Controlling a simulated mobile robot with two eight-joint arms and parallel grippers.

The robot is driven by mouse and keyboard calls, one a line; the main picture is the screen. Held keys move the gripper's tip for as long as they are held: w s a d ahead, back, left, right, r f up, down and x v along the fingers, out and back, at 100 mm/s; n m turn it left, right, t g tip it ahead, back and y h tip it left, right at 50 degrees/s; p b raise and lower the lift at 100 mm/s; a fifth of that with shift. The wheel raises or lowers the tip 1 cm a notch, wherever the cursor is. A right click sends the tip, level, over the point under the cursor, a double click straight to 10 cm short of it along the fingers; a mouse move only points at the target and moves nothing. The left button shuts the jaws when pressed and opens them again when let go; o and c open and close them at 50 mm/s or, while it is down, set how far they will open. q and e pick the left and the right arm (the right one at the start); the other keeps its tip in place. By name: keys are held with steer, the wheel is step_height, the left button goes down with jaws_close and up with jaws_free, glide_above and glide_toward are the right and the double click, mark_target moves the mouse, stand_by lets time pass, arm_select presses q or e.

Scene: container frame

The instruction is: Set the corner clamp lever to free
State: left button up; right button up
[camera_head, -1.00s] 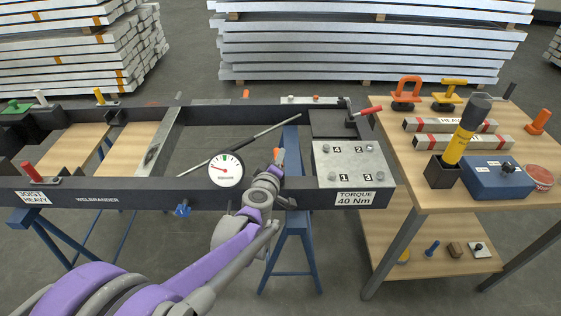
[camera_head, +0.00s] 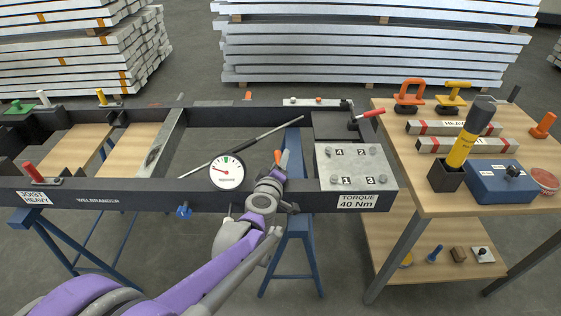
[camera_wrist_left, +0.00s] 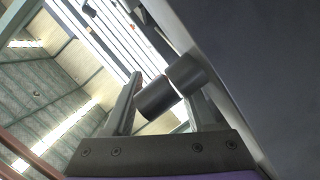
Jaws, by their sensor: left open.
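A lever with a red handle (camera_head: 368,114) sits on a dark clamp (camera_head: 352,122) at the far right corner of the dark frame (camera_head: 130,196). Its handle points right and slightly up. A second red-handled lever (camera_head: 32,171) stands at the frame's front left; I cannot tell from labels which is the corner clamp's. My left gripper (camera_head: 284,162) is open at the frame's front rail, left of the bolted plate and apart from both levers. In the left wrist view, a dark grey cylindrical part (camera_wrist_left: 170,87) shows between the fingers; I cannot tell what it is. My right gripper is out of view.
A round dial gauge (camera_head: 226,172) and a long thin rod (camera_head: 265,139) lie left of my gripper. The numbered plate (camera_head: 352,167) is to its right. A wooden bench (camera_head: 440,206) with bars, a yellow tool and a blue box stands at right.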

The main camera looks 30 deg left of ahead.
arm_select(q)
steer(key=p+v, duration=0.1)
steer(key=v, duration=0.9)
steer(key=shift+d, duration=0.15)
steer(key=shift+s, duration=0.1)
